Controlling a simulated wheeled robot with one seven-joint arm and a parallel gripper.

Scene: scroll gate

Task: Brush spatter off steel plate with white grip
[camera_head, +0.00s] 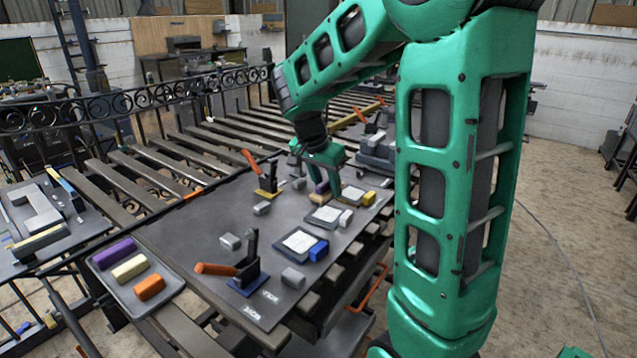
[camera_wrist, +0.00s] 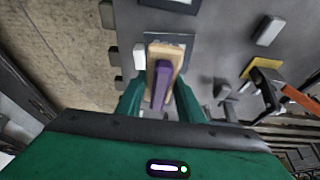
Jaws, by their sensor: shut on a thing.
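My gripper (camera_head: 322,180) is shut on a brush with a purple handle (camera_wrist: 162,82) and a pale wooden block (camera_wrist: 165,52). In the head view the wooden block (camera_head: 319,198) is at the far edge of a dark steel plate (camera_head: 313,221) with a pale patch on top and a white grip (camera_head: 345,217) at its right. In the wrist view the brush overlaps this plate (camera_wrist: 185,40), hiding most of it, with the white grip (camera_wrist: 139,56) beside it. I cannot tell whether the brush touches the plate.
A plate with a blue grip (camera_head: 319,250) lies nearer, and one with a yellow grip (camera_head: 369,198) farther right. Clamps with orange handles (camera_head: 215,268) stand on the bench. Small grey blocks (camera_head: 293,278) lie about. A tray (camera_head: 170,292) at left holds coloured blocks.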

